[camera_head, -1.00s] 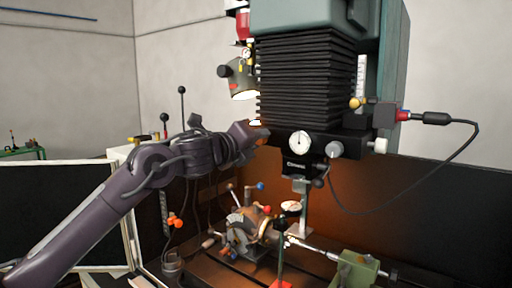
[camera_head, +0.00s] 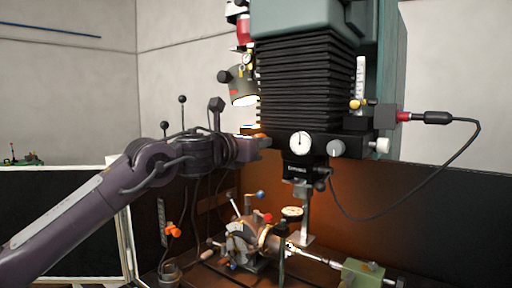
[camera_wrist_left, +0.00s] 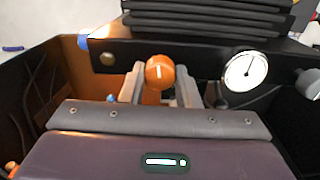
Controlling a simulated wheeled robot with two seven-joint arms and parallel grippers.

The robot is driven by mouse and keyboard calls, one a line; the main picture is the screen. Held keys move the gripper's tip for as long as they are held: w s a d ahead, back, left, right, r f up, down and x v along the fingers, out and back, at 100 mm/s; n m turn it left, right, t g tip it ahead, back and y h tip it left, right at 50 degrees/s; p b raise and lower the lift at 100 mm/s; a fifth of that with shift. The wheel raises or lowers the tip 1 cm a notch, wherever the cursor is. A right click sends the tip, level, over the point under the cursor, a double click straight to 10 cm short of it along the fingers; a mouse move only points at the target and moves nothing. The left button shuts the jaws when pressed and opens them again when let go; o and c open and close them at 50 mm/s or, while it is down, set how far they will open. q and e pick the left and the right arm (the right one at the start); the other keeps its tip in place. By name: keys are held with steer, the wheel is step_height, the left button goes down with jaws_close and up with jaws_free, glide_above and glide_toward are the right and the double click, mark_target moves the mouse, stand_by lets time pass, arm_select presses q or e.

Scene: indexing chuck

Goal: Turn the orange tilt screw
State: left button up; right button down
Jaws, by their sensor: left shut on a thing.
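The orange tilt screw (camera_wrist_left: 159,72) is a round orange knob with a pale slot mark, on the front of the dark machine head. In the left wrist view it sits between the two pale fingers of my left gripper (camera_wrist_left: 159,84), which is shut on it. The slot mark stands nearly upright. In the head view my left gripper (camera_head: 262,142) reaches in from the left to the left end of the dark head block, and the screw is mostly hidden there. My right gripper is not in view.
A white dial gauge (camera_head: 300,140) and a grey knob (camera_head: 335,148) sit right of the screw. Black bellows (camera_head: 305,80) rise above. The indexing chuck (camera_head: 245,243) and a green tailstock (camera_head: 362,277) stand below. A cable (camera_head: 450,168) loops at the right.

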arm_select(q)
steer(key=shift+f+m, duration=0.15)
steer(key=shift+m, duration=0.45)
steer(key=o, duration=1)
steer(key=shift+c, duration=0.2)
